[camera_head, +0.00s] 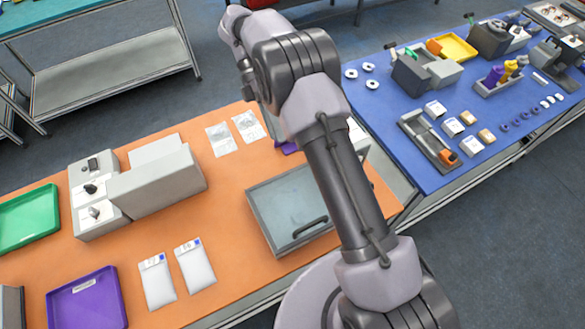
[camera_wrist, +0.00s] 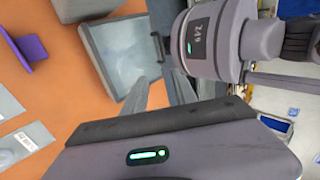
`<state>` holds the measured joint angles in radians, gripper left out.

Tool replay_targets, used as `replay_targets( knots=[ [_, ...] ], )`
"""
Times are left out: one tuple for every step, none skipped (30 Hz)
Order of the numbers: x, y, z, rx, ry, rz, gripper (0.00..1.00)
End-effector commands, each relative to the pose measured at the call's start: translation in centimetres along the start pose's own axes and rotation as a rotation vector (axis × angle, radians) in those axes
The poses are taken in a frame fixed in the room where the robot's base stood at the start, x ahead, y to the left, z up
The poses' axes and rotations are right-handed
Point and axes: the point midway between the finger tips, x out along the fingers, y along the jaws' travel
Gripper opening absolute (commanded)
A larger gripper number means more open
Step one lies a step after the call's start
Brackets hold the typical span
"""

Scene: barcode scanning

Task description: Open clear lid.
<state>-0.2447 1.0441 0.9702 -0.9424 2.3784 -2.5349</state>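A grey box with a clear lid (camera_head: 285,205) sits on the orange table, and the lid lies shut on it. A dark bar handle (camera_head: 310,228) is near the lid's front edge. My arm hides the box's right part. In the wrist view the clear lid (camera_wrist: 120,48) is at the upper middle, with its handle (camera_wrist: 160,47) at the right edge. My gripper (camera_wrist: 160,88) is open and empty, its two fingers apart and pointing toward the box. The handle appears beyond the fingertips, apart from them. In the head view my arm hides the gripper's fingers.
On the orange table (camera_head: 225,260) are a grey machine (camera_head: 155,185), white packets (camera_head: 195,265), a purple tray (camera_head: 88,300) and a green tray (camera_head: 28,220). A blue table (camera_head: 400,100) with several small parts stands at right. Orange surface is bare left of the lidded box.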

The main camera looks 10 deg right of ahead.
Motion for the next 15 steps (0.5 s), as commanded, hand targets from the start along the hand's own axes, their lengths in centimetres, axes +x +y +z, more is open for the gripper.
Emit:
replay_targets(
  knots=[
    [0.6, -0.5, -0.1, -0.001, 0.001, 0.001, 0.34],
    [0.9, -0.8, -0.2, 0.000, 0.002, 0.002, 0.34],
    [1.2, -1.5, -0.2, 0.000, 0.000, 0.000, 0.34],
    [1.5, -1.9, -0.3, -0.001, 0.001, 0.001, 0.34],
    [1.8, -2.4, -0.3, 0.000, 0.000, 0.001, 0.34],
    [2.3, -2.9, -0.5, 0.001, 0.001, 0.001, 0.34],
    [2.6, -3.5, -0.5, 0.000, 0.001, 0.001, 0.34],
    [3.0, -4.0, -0.6, 0.000, 0.000, 0.002, 0.34],
    [3.5, -4.7, -0.7, -0.001, 0.001, 0.002, 0.34],
    [4.0, -5.2, -0.8, 0.000, 0.001, 0.002, 0.34],
    [4.3, -5.8, -0.8, 0.000, 0.001, 0.001, 0.34],
    [4.8, -6.5, -0.9, 0.000, 0.001, 0.002, 0.34],
    [5.2, -7.0, -1.0, 0.000, 0.000, 0.002, 0.34],
    [5.5, -7.4, -1.1, 0.001, 0.001, 0.002, 0.34],
    [5.9, -7.9, -1.1, 0.000, 0.001, 0.002, 0.34]
  ],
)
